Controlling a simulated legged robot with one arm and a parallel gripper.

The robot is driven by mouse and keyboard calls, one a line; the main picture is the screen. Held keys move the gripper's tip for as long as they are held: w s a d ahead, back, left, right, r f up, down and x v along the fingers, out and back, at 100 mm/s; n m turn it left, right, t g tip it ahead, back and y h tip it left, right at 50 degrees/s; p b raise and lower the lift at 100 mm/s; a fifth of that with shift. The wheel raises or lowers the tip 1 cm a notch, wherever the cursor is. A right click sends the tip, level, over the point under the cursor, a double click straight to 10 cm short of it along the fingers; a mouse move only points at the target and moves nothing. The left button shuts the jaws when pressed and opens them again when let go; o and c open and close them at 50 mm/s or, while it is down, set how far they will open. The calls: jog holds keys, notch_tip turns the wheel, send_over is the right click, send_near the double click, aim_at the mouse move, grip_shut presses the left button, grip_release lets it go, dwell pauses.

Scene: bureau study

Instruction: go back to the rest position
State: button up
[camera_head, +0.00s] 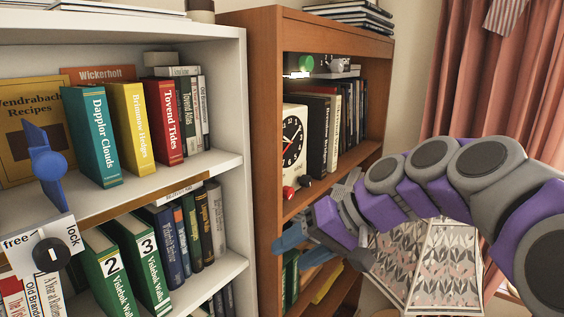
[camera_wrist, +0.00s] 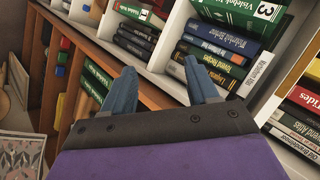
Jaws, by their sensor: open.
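My gripper (camera_head: 284,240) is at the end of my purple and grey arm, in front of the brown bookcase (camera_head: 262,150) in the head view. In the wrist view its two blue fingers (camera_wrist: 163,88) stand apart with nothing between them. They point towards the shelves, and several books show beyond them. My arm reaches in from the right side of the head view.
A white bookcase (camera_head: 240,110) with several books stands at the left. A blue handle (camera_head: 47,163) and a free/lock knob (camera_head: 51,255) are in front of it. A clock (camera_head: 293,140) is on the brown bookcase. A patterned lampshade-like object (camera_head: 445,265) stands below my arm.

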jog(key=s+d+f+g+h+b, duration=0.1)
jog(key=s+d+f+h+b, duration=0.2)
jog(key=s+f, duration=1)
jog(key=s+d+f+m+g+h+b, duration=0.1)
jog(key=s+d+f+h+b, duration=0.3)
jog(key=s+f, duration=0.9)
jog(key=d+f+g+h, duration=0.1)
jog(key=d+f+h, duration=0.1)
jog(key=d+f, duration=0.1)
jog(key=shift+s+d+f+m+g, duration=0.3)
jog(key=shift+s+d+f, duration=0.1)
jog(key=shift+d, duration=0.15)
